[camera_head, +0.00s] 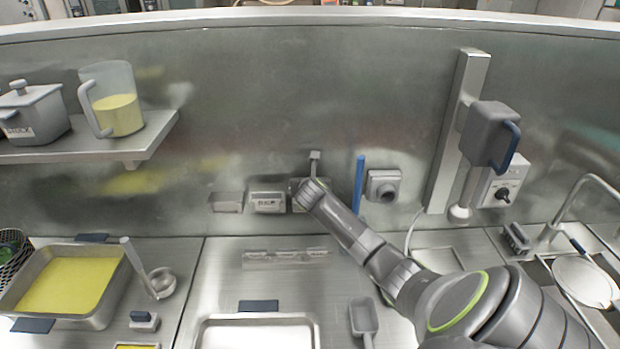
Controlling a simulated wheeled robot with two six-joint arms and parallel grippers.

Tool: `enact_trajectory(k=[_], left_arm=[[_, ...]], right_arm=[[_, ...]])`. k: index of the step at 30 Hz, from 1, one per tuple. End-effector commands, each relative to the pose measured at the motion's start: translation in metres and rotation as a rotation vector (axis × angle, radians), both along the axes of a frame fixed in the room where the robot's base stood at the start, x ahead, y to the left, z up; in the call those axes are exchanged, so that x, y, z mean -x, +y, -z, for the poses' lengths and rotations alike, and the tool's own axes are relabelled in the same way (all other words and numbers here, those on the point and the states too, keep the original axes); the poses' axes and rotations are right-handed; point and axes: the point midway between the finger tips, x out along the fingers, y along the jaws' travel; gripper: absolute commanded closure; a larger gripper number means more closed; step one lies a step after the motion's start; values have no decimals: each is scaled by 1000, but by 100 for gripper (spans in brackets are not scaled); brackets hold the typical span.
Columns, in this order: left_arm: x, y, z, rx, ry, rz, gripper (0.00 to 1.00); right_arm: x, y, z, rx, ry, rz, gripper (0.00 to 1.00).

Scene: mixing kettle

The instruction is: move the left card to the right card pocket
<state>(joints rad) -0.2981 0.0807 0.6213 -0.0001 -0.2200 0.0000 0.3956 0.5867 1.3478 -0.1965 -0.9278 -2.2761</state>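A row of small grey card pockets is fixed low on the steel back wall. The left pocket (227,203) shows no clear card. The middle pocket (267,204) shows a pale label with dark lettering. The right pocket (296,185) is mostly hidden behind my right gripper (310,193), so I cannot tell what it holds. The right gripper is at the wall end of my arm, in front of that pocket; its fingers are too small and covered to read, and I cannot tell if it touches anything. My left gripper is not in view.
A blue stick (359,182) and a grey wall fitting (383,186) are right of the gripper. A shelf (150,139) with a jug (118,100) is at left. Trays, a ladle (160,281) and a scoop (364,316) lie on the counter. The wall above the pockets is clear.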

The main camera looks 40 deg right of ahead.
Motion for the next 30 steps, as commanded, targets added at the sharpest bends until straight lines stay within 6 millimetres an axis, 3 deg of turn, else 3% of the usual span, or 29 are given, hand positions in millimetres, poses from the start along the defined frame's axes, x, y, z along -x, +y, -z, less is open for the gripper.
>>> enact_trajectory(k=[30], left_arm=[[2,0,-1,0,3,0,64]], right_arm=[[0,0,10,-1,0,0,62]])
